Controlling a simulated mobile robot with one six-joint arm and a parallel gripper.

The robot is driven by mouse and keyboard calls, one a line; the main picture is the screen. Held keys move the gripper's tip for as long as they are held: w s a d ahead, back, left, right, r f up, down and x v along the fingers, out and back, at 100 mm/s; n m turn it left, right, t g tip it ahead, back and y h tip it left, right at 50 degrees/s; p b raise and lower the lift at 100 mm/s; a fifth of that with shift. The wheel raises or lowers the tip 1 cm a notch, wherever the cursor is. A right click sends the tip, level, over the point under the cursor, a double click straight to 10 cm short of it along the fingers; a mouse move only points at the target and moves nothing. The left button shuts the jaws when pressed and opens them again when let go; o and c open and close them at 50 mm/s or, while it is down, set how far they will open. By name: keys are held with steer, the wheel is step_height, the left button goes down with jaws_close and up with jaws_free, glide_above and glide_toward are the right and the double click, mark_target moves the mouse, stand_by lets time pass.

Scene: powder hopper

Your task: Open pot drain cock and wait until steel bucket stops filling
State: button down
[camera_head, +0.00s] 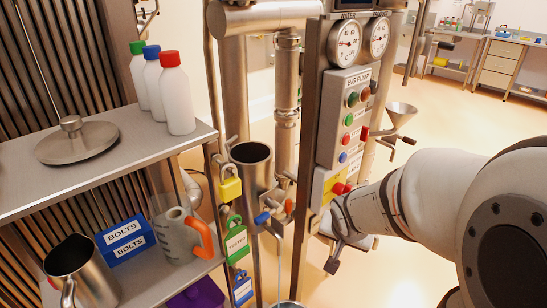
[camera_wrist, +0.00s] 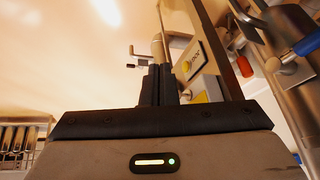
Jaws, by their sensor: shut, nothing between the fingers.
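My gripper (camera_wrist: 161,72) is shut and empty in the wrist view, its dark fingers together. In the head view, my wrist end is beside the panel post, right of the drain fittings and apart from them. The pot (camera_head: 251,156) is an upright open steel cylinder. Below it are a blue handle (camera_head: 262,217) and a red-orange handle (camera_head: 290,207); I cannot tell which one is the drain cock. The blue handle (camera_wrist: 306,43) and red-orange handle (camera_wrist: 244,66) also show in the wrist view. The steel bucket (camera_head: 287,304) shows only its rim; a thin pale vertical line above it may be a stream.
A panel (camera_head: 347,106) with gauges and buttons stands left of my arm. Yellow (camera_head: 230,190) and green (camera_head: 234,222) padlocks hang beside the pot. The left shelf (camera_head: 110,165) holds bottles and a lid; a jug and bolt boxes sit lower. Open floor lies behind.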

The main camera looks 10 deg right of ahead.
steer(key=w+a+f+m+t+y+p, duration=0.1)
steer(key=w+a+f+m+y, duration=0.1)
steer(key=w, duration=0.3)
steer(key=w+a+f+m+t+y+p, duration=0.1)
steer(key=w+a+f+m+p, duration=0.1)
steer(key=w, duration=0.4)
steer(key=w+a+f+m+t+y+p, duration=0.1)
steer(key=w+a+f+m+t+y, duration=0.1)
steer(key=w, duration=0.4)
steer(key=shift+w+a+f+m+y+p, duration=0.15)
steer(key=shift+a+f+m, duration=0.1)
steer(key=shift+f+m, duration=0.25)
steer(key=shift+w+a+f+m+y+p, duration=0.1)
steer(key=shift+a+f+m+y+p, duration=0.1)
steer(key=shift+f+m, duration=0.25)
steer(key=shift+r, duration=0.1)
